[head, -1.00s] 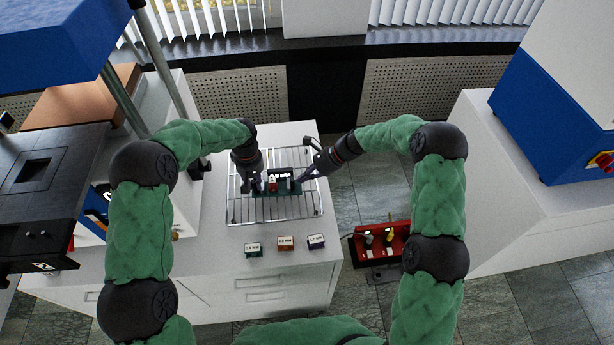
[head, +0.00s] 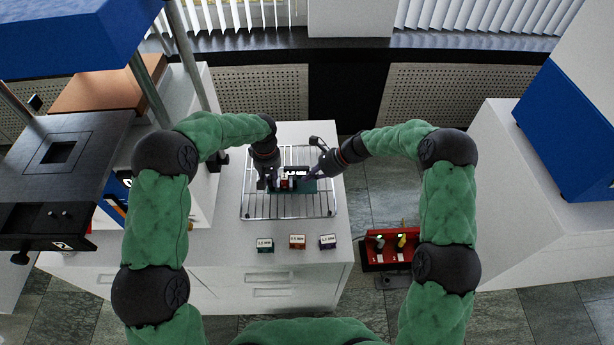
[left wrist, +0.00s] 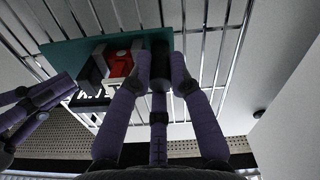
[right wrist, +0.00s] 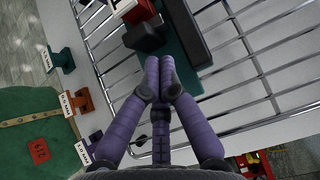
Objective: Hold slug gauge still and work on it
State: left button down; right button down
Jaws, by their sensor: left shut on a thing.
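The slug gauge is a dark green plate (head: 309,187) with a red block (left wrist: 119,64) and dark parts on it, lying on a wire rack (head: 290,212). My left gripper (head: 270,182) is at the plate's left end. In the left wrist view its fingers (left wrist: 162,78) close around a dark upright cylinder (left wrist: 159,50) on the plate. My right gripper (head: 307,179) is over the plate's right part. In the right wrist view its fingertips (right wrist: 159,78) are together beside a dark block (right wrist: 146,37), with nothing visible between them. Whether they touch it is unclear.
Three labelled blocks, green (head: 265,245), orange (head: 297,242) and blue (head: 328,242), stand on the white cabinet (head: 225,255) in front of the rack. A red tray (head: 372,256) with small items is to the right. A press (head: 75,150) stands left.

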jog(key=d, duration=0.3)
jog(key=shift+d, duration=0.15)
jog(key=v, duration=1)
dwell(0.4)
pick_arm(q)
jog(key=c, duration=1.1)
grip_release()
jog(key=shift+o, duration=0.2)
